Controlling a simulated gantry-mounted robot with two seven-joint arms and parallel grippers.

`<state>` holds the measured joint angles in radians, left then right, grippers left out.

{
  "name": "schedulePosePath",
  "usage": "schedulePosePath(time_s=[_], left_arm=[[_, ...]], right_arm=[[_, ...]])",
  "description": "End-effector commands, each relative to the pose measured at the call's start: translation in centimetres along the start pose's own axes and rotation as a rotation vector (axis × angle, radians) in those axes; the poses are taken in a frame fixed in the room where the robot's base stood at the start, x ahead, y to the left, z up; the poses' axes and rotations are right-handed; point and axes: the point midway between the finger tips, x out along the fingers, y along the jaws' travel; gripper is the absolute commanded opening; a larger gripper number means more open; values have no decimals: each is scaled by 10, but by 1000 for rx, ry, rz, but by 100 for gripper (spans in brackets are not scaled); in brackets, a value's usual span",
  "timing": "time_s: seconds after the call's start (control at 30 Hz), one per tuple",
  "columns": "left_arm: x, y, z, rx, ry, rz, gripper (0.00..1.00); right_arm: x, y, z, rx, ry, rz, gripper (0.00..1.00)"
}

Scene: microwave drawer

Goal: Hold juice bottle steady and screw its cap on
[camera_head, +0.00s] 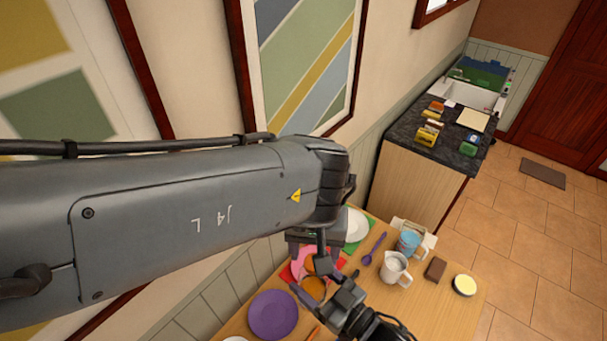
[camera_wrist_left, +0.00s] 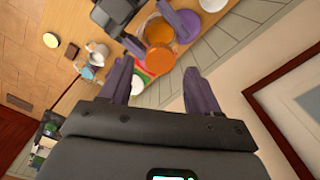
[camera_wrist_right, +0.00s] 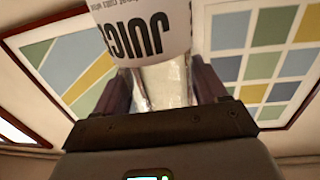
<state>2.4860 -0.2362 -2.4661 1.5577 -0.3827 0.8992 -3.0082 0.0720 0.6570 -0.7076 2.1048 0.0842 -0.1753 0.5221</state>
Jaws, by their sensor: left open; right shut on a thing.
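The juice bottle (camera_wrist_right: 150,35) fills the top of the right wrist view, with a white label marked JUICE and a clear part between the fingers. My right gripper (camera_wrist_right: 165,85) is shut on it. From above, the bottle shows as an orange round (camera_wrist_left: 156,29) in the left wrist view, between my right gripper's fingers (camera_wrist_left: 154,33). Beside it is a second, flat orange disc (camera_wrist_left: 160,61), which looks like the cap; I cannot tell its height or what bears it. My left gripper (camera_wrist_left: 160,82) is open and empty, with the disc ahead of its fingers.
The wooden table (camera_head: 455,315) also holds a purple plate (camera_head: 273,315), a purple spoon (camera_head: 374,248), a white pitcher (camera_head: 395,268), a blue cup (camera_head: 408,242), a brown block (camera_head: 435,269) and a yellow-topped round (camera_head: 465,285). The wall is close on the left. My left arm hides part of the table.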

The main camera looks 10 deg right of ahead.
Motion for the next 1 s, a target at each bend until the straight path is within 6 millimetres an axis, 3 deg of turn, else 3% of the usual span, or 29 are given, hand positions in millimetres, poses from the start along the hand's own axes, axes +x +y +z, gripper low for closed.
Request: schedulePosePath(time_s=[0.2,0.67,0.87,1.0], left_arm=[[-19,0,0,0,2,0,62],[-19,0,0,-49,1,1,60],[-19,0,0,-271,1,0,60],[-19,-3,-1,-544,7,-7,60]], right_arm=[[0,0,-1,0,3,0,0],[0,0,-1,0,3,0,0],[0,0,-1,0,3,0,0],[0,0,-1,0,3,0,0]])
